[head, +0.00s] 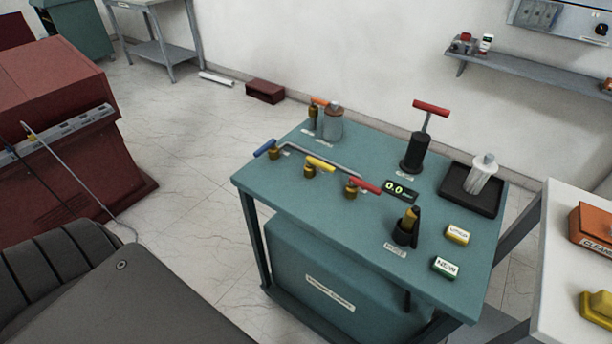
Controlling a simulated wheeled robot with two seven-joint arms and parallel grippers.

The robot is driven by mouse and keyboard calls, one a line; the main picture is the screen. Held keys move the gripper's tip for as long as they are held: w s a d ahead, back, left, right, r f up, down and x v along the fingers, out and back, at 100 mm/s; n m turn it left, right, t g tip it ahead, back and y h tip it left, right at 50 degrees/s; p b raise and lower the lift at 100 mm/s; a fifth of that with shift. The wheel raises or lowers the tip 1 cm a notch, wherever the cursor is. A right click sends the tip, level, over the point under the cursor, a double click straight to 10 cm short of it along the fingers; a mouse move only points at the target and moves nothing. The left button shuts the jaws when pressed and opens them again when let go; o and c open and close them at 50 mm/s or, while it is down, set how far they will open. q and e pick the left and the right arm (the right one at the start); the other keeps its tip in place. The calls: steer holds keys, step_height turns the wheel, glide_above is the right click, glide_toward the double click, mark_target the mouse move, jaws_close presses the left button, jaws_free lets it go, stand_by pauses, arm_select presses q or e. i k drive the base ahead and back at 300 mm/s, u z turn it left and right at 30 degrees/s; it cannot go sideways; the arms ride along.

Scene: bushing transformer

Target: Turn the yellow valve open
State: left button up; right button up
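The yellow valve (320,163) is on the front left part of a green table (290,205). It has a yellow bar handle over a small brass body, and the handle slants down to the right. A valve with a blue handle (264,147) is to its left and one with a red handle (365,186) to its right. A grey pipe (330,157) runs behind the yellow handle. Neither of my grippers is in view, and nothing touches the valve.
A display reading 0.0 (399,190), a black pump with a red T-handle (430,108), a grey cylinder (330,124) and a black tray with a white bushing (451,200) share the table. A white table (560,285) stands at right, a red cabinet (70,70) at left.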

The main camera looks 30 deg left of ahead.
mark_target(310, 159)
steer(key=u, duration=0.85)
